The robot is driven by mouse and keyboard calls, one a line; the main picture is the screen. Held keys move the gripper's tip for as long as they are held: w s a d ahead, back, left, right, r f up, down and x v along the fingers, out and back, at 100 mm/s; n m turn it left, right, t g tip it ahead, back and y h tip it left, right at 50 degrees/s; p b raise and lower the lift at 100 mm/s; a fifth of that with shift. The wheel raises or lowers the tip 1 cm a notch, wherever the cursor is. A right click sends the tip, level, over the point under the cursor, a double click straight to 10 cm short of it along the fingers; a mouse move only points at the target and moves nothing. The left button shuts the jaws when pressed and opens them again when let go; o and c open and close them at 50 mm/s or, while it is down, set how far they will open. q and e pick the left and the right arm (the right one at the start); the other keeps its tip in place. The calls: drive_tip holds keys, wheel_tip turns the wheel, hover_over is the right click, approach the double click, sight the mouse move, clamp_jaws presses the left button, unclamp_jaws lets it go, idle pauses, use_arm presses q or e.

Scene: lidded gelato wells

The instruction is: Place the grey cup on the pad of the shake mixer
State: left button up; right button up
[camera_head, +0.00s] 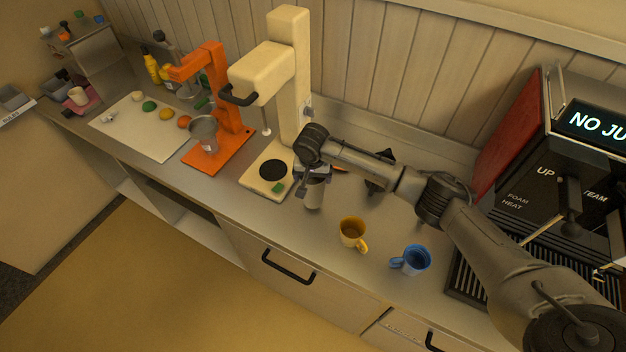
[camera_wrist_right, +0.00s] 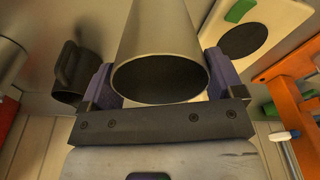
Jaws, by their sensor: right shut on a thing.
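The grey cup (camera_head: 314,193) is in my right gripper (camera_head: 313,172), just right of the shake mixer's base. In the right wrist view the cup (camera_wrist_right: 160,45) stands between the two fingers of my right gripper (camera_wrist_right: 158,88), its open mouth toward the camera. The cream shake mixer (camera_head: 268,72) stands against the wall. Its round black pad (camera_head: 272,169) is bare, with a green block (camera_head: 278,188) on the base beside it. The pad also shows in the right wrist view (camera_wrist_right: 244,41), off to the side of the cup. My left gripper is not in view.
A yellow mug (camera_head: 352,234) and a blue mug (camera_head: 412,260) stand to the right near the counter's front. An orange machine (camera_head: 217,100) holding a metal cup (camera_head: 204,133) is left of the mixer. A dark mug (camera_wrist_right: 68,75) is beside my gripper in the wrist view.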

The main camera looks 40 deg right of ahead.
drive_tip(key=shift+f, duration=1.4)
drive_tip(key=o, duration=1)
